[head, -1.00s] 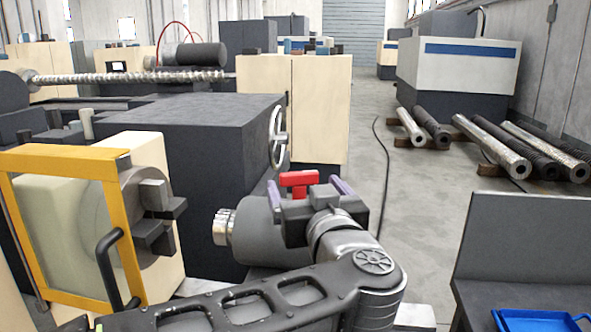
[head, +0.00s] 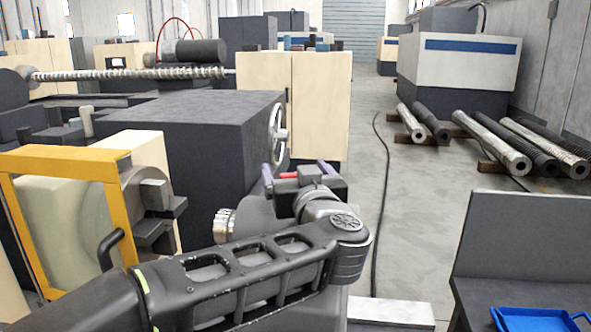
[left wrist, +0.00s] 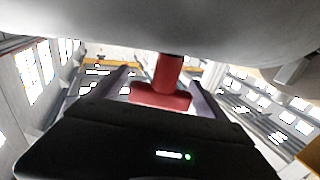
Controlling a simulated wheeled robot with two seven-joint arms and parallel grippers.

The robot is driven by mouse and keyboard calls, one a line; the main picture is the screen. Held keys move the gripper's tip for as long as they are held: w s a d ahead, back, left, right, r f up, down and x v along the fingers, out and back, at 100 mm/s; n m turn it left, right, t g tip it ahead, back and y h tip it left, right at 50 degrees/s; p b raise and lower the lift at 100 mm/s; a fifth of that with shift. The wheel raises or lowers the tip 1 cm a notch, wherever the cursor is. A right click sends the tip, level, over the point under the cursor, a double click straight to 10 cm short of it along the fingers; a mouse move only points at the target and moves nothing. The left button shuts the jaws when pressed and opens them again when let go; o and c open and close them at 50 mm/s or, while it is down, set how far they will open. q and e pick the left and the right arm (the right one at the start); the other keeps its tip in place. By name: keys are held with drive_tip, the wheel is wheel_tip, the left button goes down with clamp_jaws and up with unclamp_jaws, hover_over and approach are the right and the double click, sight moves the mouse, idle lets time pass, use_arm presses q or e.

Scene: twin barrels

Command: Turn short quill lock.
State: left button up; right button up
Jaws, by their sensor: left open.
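The short quill lock is a red T-shaped handle (head: 288,175) above the dark grey cylindrical tailstock body (head: 254,222), which has a silver ringed nose. My left gripper (head: 297,172) is open, with one purple finger to each side of the red handle in the head view. The gripper's body hides much of the handle there. In the left wrist view the red handle (left wrist: 161,92) shows its stem and crossbar between the two spread fingers. I cannot tell whether a finger touches it. My right gripper is out of view.
A yellow-framed guard (head: 65,165) and a chuck (head: 155,205) stand at the left. A large dark machine block (head: 205,130) with a handwheel (head: 278,135) is behind the tailstock. A blue tray (head: 535,320) lies at the lower right.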

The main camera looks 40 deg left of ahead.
use_arm(q)
drive_tip(key=shift+r, duration=0.1)
drive_tip(key=c, duration=1.4)
